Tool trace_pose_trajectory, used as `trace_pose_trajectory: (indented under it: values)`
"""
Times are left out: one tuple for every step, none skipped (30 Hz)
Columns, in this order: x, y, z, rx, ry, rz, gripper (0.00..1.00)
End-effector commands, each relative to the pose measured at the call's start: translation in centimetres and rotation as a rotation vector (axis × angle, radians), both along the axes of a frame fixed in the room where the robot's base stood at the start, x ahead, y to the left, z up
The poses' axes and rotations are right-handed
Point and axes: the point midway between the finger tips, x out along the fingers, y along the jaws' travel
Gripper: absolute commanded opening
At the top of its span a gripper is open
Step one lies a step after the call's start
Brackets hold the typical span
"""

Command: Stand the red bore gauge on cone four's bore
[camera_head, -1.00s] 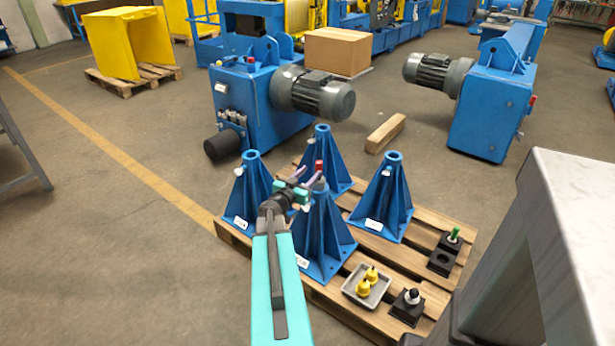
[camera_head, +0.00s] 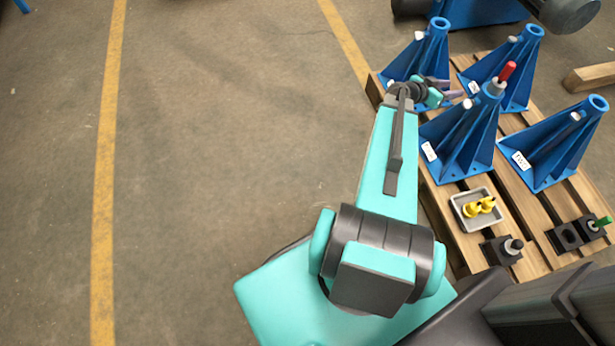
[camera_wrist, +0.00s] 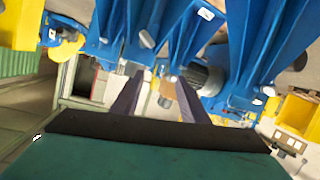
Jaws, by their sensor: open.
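The red bore gauge (camera_head: 507,72) stands, tilted in the picture, at the top of the near middle blue cone (camera_head: 466,135). My gripper (camera_head: 448,91) is open and empty, to the left of the gauge and apart from it. Three other blue cones stand on the pallet: far left (camera_head: 428,52), far right (camera_head: 518,72) and near right (camera_head: 560,140). Their white labels are too small to read, so I cannot tell which is cone four. In the wrist view, the open gripper fingers (camera_wrist: 157,98) show nothing between them, with blue cone parts beyond. The gauge is not identifiable there.
A wooden pallet (camera_head: 450,238) carries the cones. A grey tray (camera_head: 462,220) with yellow pieces, a black block with a grey-topped plug (camera_head: 500,252) and a black holder with a green-handled piece (camera_head: 600,223) stand at its near end. The floor at left is clear.

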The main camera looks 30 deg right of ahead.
Motion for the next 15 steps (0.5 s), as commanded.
trace_pose_trajectory:
  values:
    - [1.1,2.1,-1.7,0.045,0.031,0.018,0.4]
    - [1.6,3.2,-2.7,0.073,0.051,0.027,0.4]
    - [2.2,4.6,-3.9,0.109,0.078,0.041,0.4]
    - [2.7,5.8,-4.8,0.137,0.098,0.051,0.4]
    - [3.1,6.9,-5.8,0.164,0.118,0.061,0.4]
    - [3.6,8.5,-7.0,0.201,0.148,0.078,0.4]
    - [4.0,9.7,-7.9,0.228,0.169,0.09,0.4]
    - [4.3,10.8,-8.8,0.256,0.192,0.103,0.4]
    - [4.7,12.5,-10.0,0.294,0.221,0.121,0.4]
    - [5.0,13.8,-10.9,0.322,0.244,0.137,0.4]
    - [5.2,15.0,-11.8,0.35,0.267,0.151,0.4]
    - [5.5,16.8,-12.9,0.389,0.299,0.172,0.4]
    - [5.6,18.1,-13.8,0.417,0.323,0.189,0.4]
    - [5.8,19.4,-14.6,0.445,0.346,0.206,0.4]
    - [5.9,21.1,-15.7,0.482,0.379,0.228,0.4]
